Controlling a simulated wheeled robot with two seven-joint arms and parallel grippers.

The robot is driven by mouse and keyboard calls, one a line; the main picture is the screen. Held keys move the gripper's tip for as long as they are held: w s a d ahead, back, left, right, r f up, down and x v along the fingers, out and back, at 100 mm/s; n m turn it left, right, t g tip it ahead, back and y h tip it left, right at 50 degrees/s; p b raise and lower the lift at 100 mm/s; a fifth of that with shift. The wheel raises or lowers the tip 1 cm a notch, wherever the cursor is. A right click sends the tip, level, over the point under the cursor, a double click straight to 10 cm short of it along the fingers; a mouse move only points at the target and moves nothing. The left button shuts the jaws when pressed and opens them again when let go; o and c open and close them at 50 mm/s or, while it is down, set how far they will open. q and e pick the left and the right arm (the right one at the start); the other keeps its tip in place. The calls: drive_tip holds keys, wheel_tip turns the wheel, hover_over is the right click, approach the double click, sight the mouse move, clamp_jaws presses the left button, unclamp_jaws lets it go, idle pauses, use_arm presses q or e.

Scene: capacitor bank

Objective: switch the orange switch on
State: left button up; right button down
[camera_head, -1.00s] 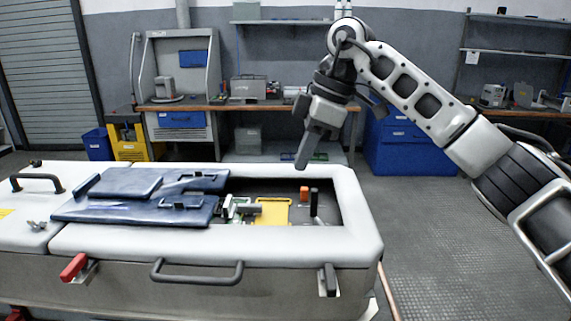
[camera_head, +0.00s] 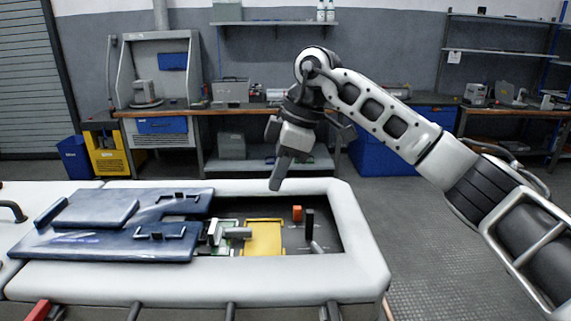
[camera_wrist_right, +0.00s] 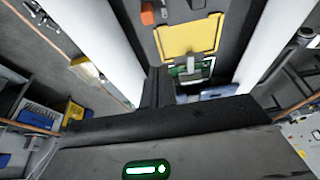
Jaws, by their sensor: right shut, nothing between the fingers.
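The orange switch (camera_head: 297,212) is a small orange block inside the open bay of the white-rimmed case, right of a yellow plate (camera_head: 263,238). In the right wrist view the orange switch (camera_wrist_right: 148,14) shows at the top, beside the yellow plate (camera_wrist_right: 188,38). My right gripper (camera_head: 276,184) is shut and empty, pointing down above the bay's back rim, left of the switch and apart from it. In the right wrist view its dark fingers (camera_wrist_right: 157,88) show below the switch. My left gripper is not in view.
A black upright handle (camera_head: 309,224) stands just right of the orange switch. Blue cover panels (camera_head: 110,222) lie over the left of the case (camera_head: 350,262). A workbench (camera_head: 200,111) and blue cabinets (camera_head: 385,150) stand behind. Floor at right is clear.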

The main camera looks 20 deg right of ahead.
sight(297, 213)
drive_tip(key=x, duration=0.5)
drive_tip(key=shift+a+f+p, duration=0.2)
drive_tip(key=shift+f+p, duration=0.15)
drive_tip(key=shift+f, duration=0.05)
drive_tip(key=d, duration=0.3)
drive_tip(key=shift+s+d+p, duration=0.15)
drive_tip(key=shift+s+p, duration=0.25)
drive_tip(key=shift+s+d, duration=0.1)
drive_tip(key=shift+d, duration=0.15)
drive_tip(key=shift+d, duration=0.1)
drive_tip(key=shift+s+d, duration=0.2)
drive_tip(key=shift+d, duration=0.5)
drive_tip(key=shift+s+d, duration=0.15)
drive_tip(key=shift+d, duration=0.55)
